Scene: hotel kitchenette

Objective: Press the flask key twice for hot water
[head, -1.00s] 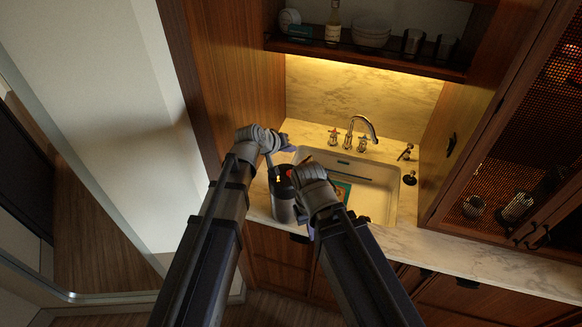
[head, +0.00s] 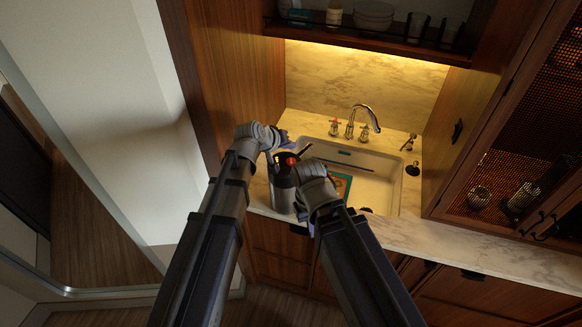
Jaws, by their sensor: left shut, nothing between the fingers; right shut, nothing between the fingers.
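The flask (head: 283,194) is a dark, upright cylinder on the counter at the left end of the sink. A red spot (head: 290,161) shows at its top; I cannot tell for sure that it is the key. My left gripper (head: 287,143) is shut and empty, just above and behind the flask top. My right gripper (head: 302,153) is shut and empty, close by the flask top on its right side. Its wrist hides part of the flask's right side. Whether either fingertip touches the flask cannot be told.
The white sink (head: 376,180) lies right of the flask, with a blue-green item (head: 340,184) partly hidden in it. A chrome faucet (head: 363,112) stands behind. The marble counter (head: 440,243) is clear at the right. A shelf (head: 365,40) with dishes hangs above.

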